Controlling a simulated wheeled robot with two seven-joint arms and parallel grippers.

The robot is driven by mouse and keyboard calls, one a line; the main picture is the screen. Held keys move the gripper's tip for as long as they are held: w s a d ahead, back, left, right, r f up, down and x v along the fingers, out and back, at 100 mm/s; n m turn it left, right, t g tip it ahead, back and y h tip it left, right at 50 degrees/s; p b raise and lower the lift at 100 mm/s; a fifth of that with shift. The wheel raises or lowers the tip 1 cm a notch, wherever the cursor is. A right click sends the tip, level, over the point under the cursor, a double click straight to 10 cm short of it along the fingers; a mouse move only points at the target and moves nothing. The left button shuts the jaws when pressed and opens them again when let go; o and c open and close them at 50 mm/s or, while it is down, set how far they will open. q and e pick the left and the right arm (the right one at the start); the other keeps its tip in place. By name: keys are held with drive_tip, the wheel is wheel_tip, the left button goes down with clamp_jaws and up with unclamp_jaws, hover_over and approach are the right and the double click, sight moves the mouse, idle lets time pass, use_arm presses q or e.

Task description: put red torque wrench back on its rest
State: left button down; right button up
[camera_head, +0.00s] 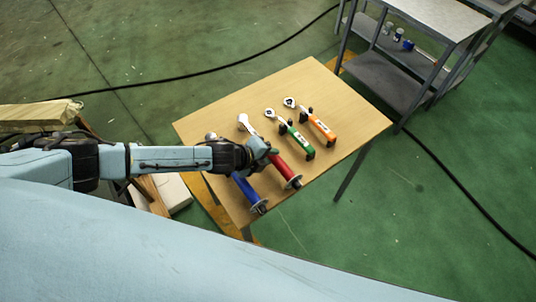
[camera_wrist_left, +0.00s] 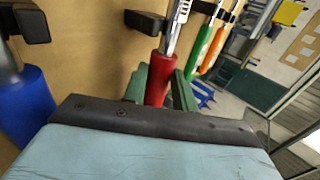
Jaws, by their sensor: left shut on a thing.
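The red torque wrench (camera_head: 287,172) has a red handle and a silver head, and points the same way as its neighbours over the wooden table (camera_head: 345,105). My left gripper (camera_head: 262,155) is shut on it and covers its middle. In the left wrist view the red handle (camera_wrist_left: 159,78) sits between my left gripper's fingers (camera_wrist_left: 160,88). A black rest block (camera_wrist_left: 145,22) is beside the silver shaft. I cannot tell whether the wrench touches its rest. My right gripper is not in view.
A blue wrench (camera_head: 246,190) lies to the left of the red one, partly hidden by my arm. Green (camera_head: 298,141) and orange (camera_head: 319,127) wrenches lie to its right. The table's right side is clear. A grey metal shelf unit (camera_head: 395,78) stands behind.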

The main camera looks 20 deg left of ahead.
use_arm(q)
drive_tip(key=shift+f, duration=0.4)
drive_tip(key=c, duration=1)
unclamp_jaws()
drive_tip(key=shift+c, duration=0.2)
drive_tip(key=shift+s+f, duration=0.1)
drive_tip(key=shift+f, duration=0.1)
drive_tip(key=p+v, duration=0.1)
drive_tip(key=v, duration=1.2)
drive_tip(key=shift+r+p, duration=0.3)
